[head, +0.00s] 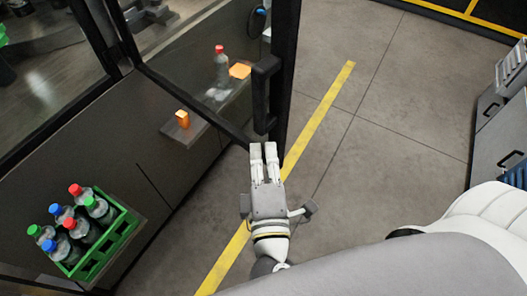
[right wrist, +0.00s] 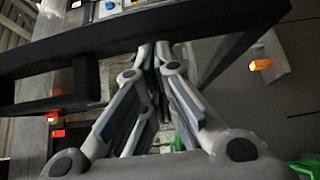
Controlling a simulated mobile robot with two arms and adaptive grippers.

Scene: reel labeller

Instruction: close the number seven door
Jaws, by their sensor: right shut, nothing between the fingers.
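A glass door with a thick black frame (head: 284,75) stands swung out from the dark machine at upper left in the head view. Its black handle (head: 264,95) is upright near the door's free edge. No number shows on it. My right gripper (head: 263,146) is shut and empty, with its fingertips at the lower end of the handle and the door's bottom corner. Whether they touch the frame I cannot tell. In the right wrist view the shut fingers (right wrist: 156,55) reach toward a black frame bar (right wrist: 210,25). My left gripper is not in view.
A green crate (head: 117,232) of capped bottles sits on a ledge at lower left. An orange item (head: 182,119) stands on a small shelf (head: 190,132) beside the door. A red-capped bottle (head: 221,68) shows through the glass. The floor with a yellow line (head: 335,90) is clear right of the door. Grey cabinets (head: 487,125) stand at far right.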

